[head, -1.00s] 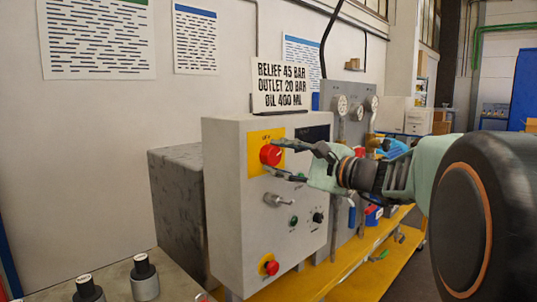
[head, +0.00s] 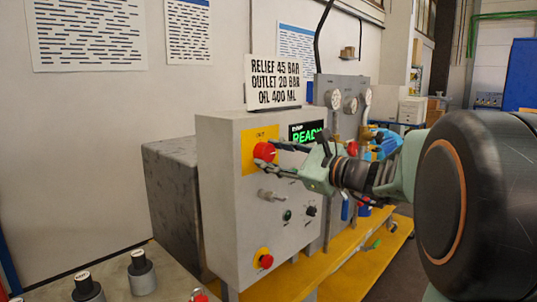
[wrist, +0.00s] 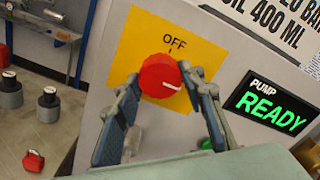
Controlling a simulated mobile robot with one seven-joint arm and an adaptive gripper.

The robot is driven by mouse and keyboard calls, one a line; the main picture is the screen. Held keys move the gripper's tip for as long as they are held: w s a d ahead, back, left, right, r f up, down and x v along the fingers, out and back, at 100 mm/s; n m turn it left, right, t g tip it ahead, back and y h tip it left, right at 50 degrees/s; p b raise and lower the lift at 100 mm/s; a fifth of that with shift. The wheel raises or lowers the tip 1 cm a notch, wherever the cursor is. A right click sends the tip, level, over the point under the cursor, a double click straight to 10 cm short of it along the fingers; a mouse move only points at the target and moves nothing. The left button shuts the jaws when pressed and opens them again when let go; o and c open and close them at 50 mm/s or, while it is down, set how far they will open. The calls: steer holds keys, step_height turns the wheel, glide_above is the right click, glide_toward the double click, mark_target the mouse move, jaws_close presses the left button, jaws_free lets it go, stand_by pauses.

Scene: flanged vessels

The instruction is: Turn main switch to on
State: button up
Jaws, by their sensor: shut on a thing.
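The main switch is a red round knob (head: 264,151) on a yellow plate (head: 248,143) on the front of a grey control box (head: 222,180). In the wrist view the knob (wrist: 158,76) sits below the word OFF, and its white mark points to the right, away from OFF. My gripper (head: 272,155) reaches in from the right and is shut on the knob, one finger on each side. The display (head: 307,134) beside the plate is lit green and reads PUMP READY in the wrist view (wrist: 268,102).
A toggle lever (head: 271,196), small round buttons and a red stop button on yellow (head: 263,260) sit lower on the box. A text sign (head: 275,82) stands on top. Gauges (head: 350,104) stand behind at right.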

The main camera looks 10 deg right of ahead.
steer(key=o, duration=1.1)
steer(key=shift+o, duration=0.2)
steer(key=shift+d, duration=0.1)
steer(key=v, duration=1.2)
steer(key=shift+f, duration=0.1)
